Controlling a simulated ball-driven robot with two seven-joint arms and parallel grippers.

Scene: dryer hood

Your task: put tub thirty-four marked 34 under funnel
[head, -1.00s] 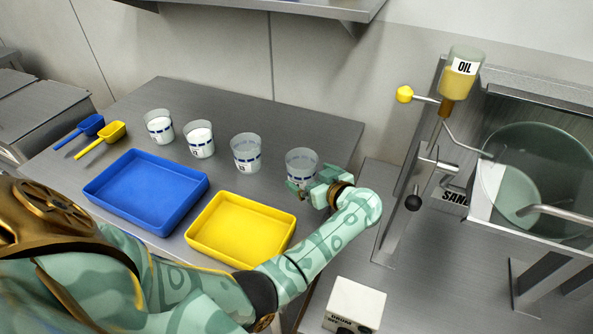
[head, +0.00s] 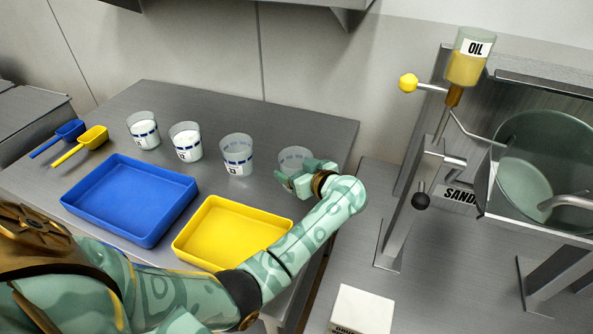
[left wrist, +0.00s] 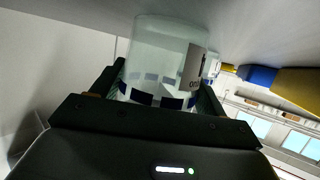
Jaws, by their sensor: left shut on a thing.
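Several clear tubs with blue bands and white labels stand in a row on the steel table. One tub (head: 296,157) at the right end of the row is between the fingers of my left gripper (head: 297,178), which is shut on it. In the left wrist view the same tub (left wrist: 163,65) sits upright between the two dark fingers (left wrist: 160,98), its label turned side-on and unreadable. My fingers hide its lower part in the head view. I cannot make out the number 34 on any tub or pick out a funnel for certain. My right gripper is out of view.
A blue tray (head: 130,205) and a yellow tray (head: 215,258) lie in front of the tubs. Two scoops (head: 80,146) lie at the left. At the right stand an oil bottle (head: 466,68) on a stand, a yellow-knobbed lever (head: 409,83) and a greenish drum (head: 525,150).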

